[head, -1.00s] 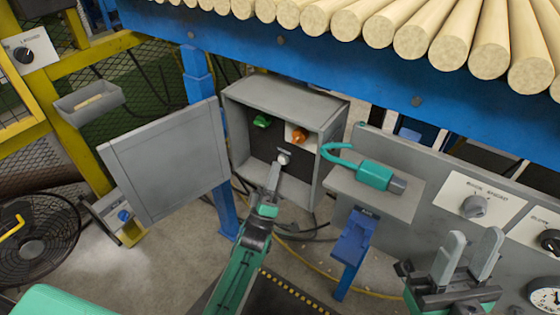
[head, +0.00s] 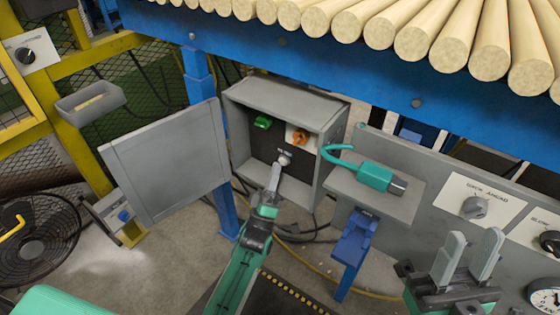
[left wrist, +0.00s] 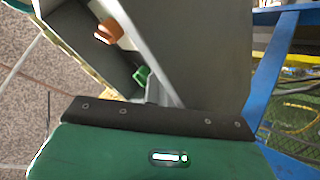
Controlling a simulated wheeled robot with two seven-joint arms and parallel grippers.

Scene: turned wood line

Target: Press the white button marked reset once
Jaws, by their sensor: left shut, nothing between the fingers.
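The white reset button (head: 284,159) sits low on the dark panel inside an open grey box (head: 243,99). Its small label is too blurred to read. My left gripper (head: 275,168) is shut and empty, with its tips at the box opening, just below the button in the head view. Whether the tips touch the button cannot be told. In the left wrist view the fingers (left wrist: 152,90) are mostly hidden behind the gripper body, and the button is hidden. My right gripper (head: 468,256) is open and empty at the lower right.
A green button (head: 262,122) and an orange knob (head: 299,137) share the panel. The box door (head: 168,160) stands open to the left. A teal hooked tool (head: 373,176) lies on a grey shelf at right. A blue beam (head: 330,75) with wooden rods runs above.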

